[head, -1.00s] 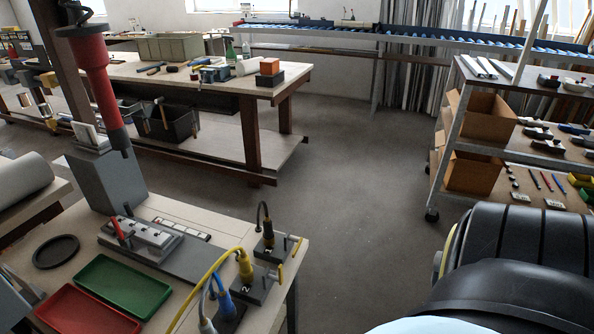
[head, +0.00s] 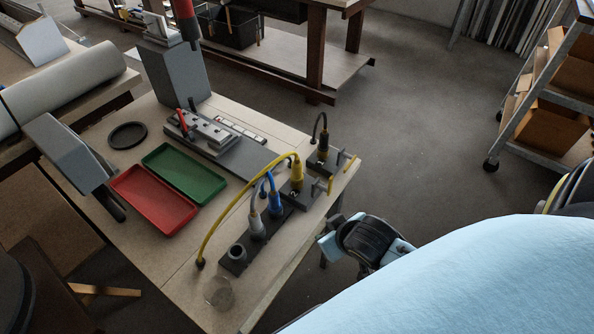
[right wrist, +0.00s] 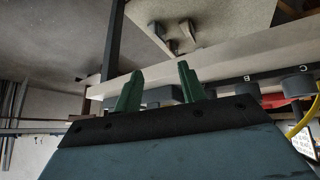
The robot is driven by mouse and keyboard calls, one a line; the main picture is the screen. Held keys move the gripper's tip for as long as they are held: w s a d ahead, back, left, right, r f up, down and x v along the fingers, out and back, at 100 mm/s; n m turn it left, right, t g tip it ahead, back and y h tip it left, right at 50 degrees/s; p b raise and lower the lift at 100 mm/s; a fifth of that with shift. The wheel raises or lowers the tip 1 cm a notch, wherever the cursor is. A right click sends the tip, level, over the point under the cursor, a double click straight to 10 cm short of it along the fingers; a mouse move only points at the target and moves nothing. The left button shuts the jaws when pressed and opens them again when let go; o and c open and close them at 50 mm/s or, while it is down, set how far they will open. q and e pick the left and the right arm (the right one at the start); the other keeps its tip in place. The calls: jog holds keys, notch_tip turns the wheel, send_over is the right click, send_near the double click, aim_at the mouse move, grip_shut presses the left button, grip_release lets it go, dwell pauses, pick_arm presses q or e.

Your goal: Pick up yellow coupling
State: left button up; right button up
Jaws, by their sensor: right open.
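The yellow coupling (head: 297,173) stands upright in a dark block near the bench's right edge. Its yellow cable arches left and down to the bench top. A blue coupling (head: 275,203) and a grey coupling (head: 257,226) stand in a row in front of it, and a black one (head: 323,146) stands behind. My right gripper (head: 328,243) is beside the bench's right edge, apart from the couplings. In the right wrist view its green fingers (right wrist: 158,88) are spread and empty, below the bench edge. A yellow cable (right wrist: 304,122) shows there at right. My left gripper is not in view.
The bench (head: 190,285) also holds a red tray (head: 152,200), a green tray (head: 184,174), a black ring (head: 127,135) and a grey fixture (head: 215,133). A grey box on an arm (head: 68,150) is at left. Open floor (head: 420,150) lies right of the bench.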

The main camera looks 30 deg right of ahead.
notch_tip(320, 180, up, 10)
jog(key=w+t, duration=0.3)
jog(key=t+y, duration=0.1)
jog(key=t, duration=0.1)
send_near(298, 161)
jog(key=shift+m, duration=0.3)
jog(key=b+x, duration=0.1)
jog(key=x, duration=0.6)
jog(key=shift+w, duration=0.15)
jog(key=shift+b+x, duration=0.4)
jog(key=shift+x, duration=2.25)
jog(key=shift+d, duration=0.1)
jog(key=shift+c, duration=0.2)
grip_shut()
